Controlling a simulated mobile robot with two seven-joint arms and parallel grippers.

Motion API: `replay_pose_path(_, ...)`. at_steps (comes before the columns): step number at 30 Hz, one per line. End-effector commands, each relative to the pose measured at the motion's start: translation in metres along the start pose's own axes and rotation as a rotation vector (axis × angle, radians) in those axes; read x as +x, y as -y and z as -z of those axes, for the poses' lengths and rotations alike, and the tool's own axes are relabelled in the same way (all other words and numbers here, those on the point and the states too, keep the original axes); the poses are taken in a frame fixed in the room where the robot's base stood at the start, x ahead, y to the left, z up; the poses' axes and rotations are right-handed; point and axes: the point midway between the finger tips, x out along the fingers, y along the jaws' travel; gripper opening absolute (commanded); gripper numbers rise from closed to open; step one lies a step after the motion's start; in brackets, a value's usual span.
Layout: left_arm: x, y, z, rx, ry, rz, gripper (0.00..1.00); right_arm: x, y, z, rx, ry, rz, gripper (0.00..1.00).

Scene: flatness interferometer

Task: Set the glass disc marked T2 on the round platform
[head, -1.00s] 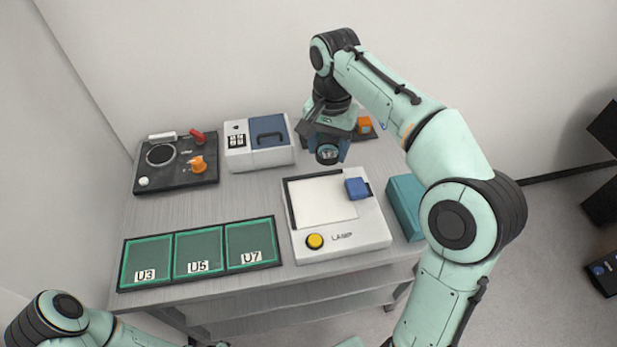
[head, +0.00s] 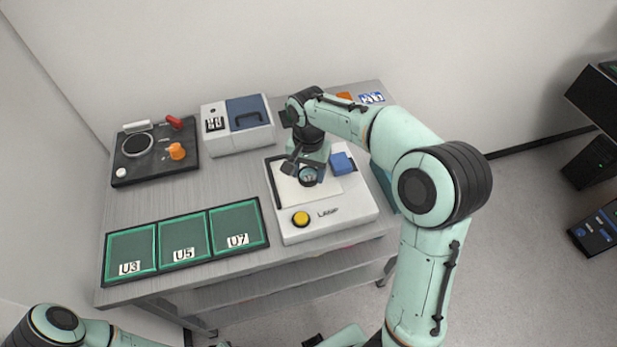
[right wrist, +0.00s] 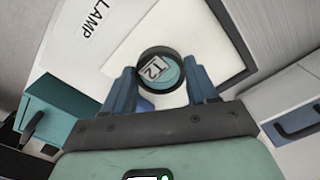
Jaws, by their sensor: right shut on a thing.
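The glass disc T2 (right wrist: 163,74) is a small round glass with a dark rim and a T2 label. My right gripper (right wrist: 162,88) is shut on it, with one blue finger on each side. In the head view, the right gripper (head: 309,172) holds the disc (head: 308,177) over the white panel of the lamp box; I cannot tell its exact height. A round, pale-ringed dark plate (head: 137,145), likely the round platform, is on the black device at the table's back left. Part of my left arm shows at the bottom left; its gripper is out of view.
The lamp box (head: 350,212) has a yellow button (head: 300,218) and a blue block (head: 342,163). A white-and-blue case (head: 238,126) stands behind, between it and the black device (head: 155,168). Green trays U3, U5, U7 (head: 185,257) line the front left. Bare table lies between.

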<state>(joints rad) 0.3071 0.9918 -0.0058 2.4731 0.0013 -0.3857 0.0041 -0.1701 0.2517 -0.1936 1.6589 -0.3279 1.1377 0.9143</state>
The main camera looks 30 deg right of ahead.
Motion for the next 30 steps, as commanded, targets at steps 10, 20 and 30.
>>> replay_pose_path(10,0.004,0.003,-0.003,-0.001,0.004,0.001,0.43,0.029,-0.001,0.000,0.001,0.000,-0.001,0.26)
replay_pose_path(20,0.006,0.004,-0.004,-0.002,0.006,0.002,0.43,0.032,-0.001,0.000,0.001,0.001,-0.001,0.77)
replay_pose_path(30,0.005,0.003,-0.003,-0.002,0.004,0.002,0.43,0.030,0.000,0.000,0.001,0.000,0.000,0.83)
